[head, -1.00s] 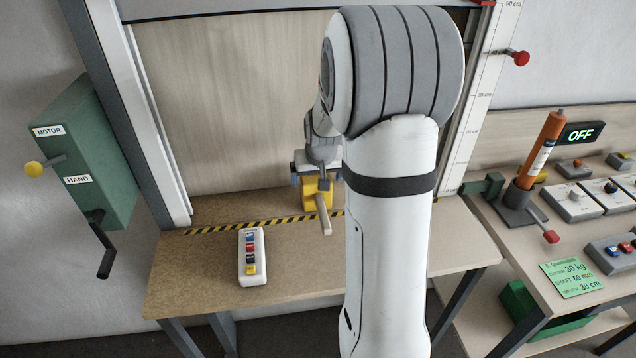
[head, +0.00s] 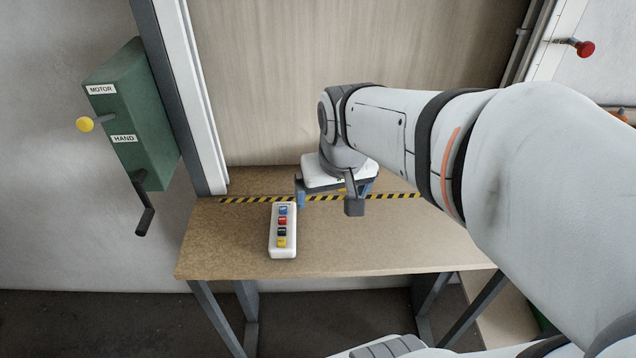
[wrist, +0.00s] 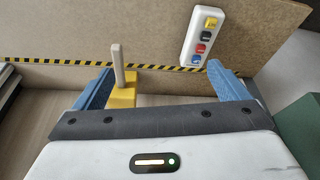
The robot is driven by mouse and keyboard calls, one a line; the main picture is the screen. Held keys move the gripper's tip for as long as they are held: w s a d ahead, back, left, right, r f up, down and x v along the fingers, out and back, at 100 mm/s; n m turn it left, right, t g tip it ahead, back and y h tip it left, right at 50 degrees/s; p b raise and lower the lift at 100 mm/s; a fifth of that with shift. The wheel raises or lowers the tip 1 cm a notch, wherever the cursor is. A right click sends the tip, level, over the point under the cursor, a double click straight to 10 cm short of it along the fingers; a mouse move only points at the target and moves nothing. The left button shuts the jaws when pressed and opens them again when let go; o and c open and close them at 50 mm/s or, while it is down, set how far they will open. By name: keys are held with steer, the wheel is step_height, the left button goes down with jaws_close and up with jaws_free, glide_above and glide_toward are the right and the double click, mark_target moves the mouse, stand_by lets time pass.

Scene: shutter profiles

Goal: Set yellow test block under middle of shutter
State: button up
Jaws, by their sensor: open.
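The yellow test block (wrist: 123,95) has a pale wooden handle. In the wrist view it is between the blue fingers of my open gripper (wrist: 162,72), much nearer the left finger. I cannot tell whether that finger touches it. The handle reaches across the yellow-black stripe. In the head view my gripper (head: 334,194) is low over the bench near the stripe, and the block is hidden behind it. The shutter (head: 350,45) is a tall pale wood panel behind the bench. My gripper covers part of its lower area.
The bench (head: 350,250) carries a white button box (head: 282,245) left of my gripper; it also shows in the wrist view (wrist: 203,35). A green motor/hand box (head: 130,110) with a crank is at the left. The bench's front middle is clear.

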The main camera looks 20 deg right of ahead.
steer(key=s+a+f, duration=0.1)
steer(key=s+a, duration=0.1)
steer(key=s, duration=0.4)
steer(key=shift+n, duration=0.4)
steer(key=shift+w+f, duration=0.1)
steer(key=shift+c, duration=0.5)
